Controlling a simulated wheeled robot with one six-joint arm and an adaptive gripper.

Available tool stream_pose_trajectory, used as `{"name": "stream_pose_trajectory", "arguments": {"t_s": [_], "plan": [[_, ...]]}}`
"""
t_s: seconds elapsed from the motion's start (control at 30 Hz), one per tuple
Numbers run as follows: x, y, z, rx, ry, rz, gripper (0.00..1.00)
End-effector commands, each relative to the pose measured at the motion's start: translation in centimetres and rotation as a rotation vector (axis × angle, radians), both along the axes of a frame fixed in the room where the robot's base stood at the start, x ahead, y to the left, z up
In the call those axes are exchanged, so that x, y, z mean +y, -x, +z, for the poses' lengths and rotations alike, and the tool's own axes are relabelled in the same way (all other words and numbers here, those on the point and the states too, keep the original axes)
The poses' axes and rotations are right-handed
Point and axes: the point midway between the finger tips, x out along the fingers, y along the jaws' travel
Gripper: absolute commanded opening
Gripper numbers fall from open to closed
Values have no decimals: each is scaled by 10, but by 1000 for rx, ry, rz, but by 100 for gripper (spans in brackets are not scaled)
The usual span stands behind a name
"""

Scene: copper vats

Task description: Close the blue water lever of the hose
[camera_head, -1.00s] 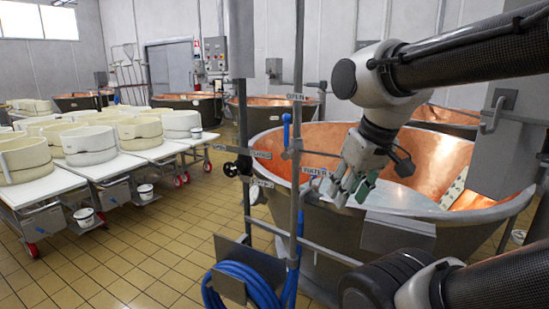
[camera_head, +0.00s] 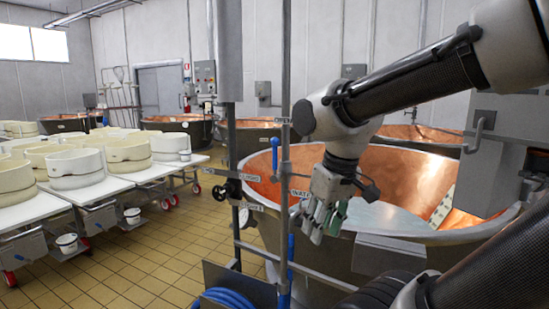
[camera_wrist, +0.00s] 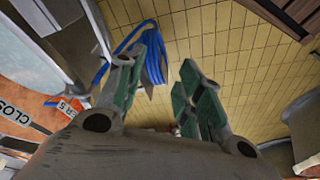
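The blue lever (camera_head: 275,154) stands upright on the vertical pipe in front of the large copper vat, in the head view. A "WATER" label (camera_head: 300,193) is just right of the pipe, partly hidden by my gripper. My gripper (camera_head: 322,222) is right of the pipe and lower than the lever, apart from it, with its fingers pointing down. In the wrist view my gripper (camera_wrist: 158,88) shows its two green-padded fingers spread, with nothing between them. The blue hose (camera_head: 228,298) hangs coiled low on the pipe stand, and shows behind the left finger in the wrist view (camera_wrist: 152,55). The lever is not clearly visible there.
The copper vat (camera_head: 390,190) with its grey rim lies behind my gripper. A black valve knob (camera_head: 221,193) and horizontal pipes are left of the lever. Tables with white cheese moulds (camera_head: 75,168) stand at left. The tiled floor (camera_head: 160,250) between is clear.

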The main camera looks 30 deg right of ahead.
Motion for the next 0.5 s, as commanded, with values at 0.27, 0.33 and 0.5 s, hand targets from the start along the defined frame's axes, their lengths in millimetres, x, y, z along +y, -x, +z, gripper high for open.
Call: {"name": "stream_pose_trajectory", "arguments": {"t_s": [0.27, 0.33, 0.5], "plan": [[-9, -55, -41, 409, 480, 492, 36], [-14, -81, -39, 515, 669, 667, 36], [1, -171, -10, 751, 1217, 1098, 36]]}}
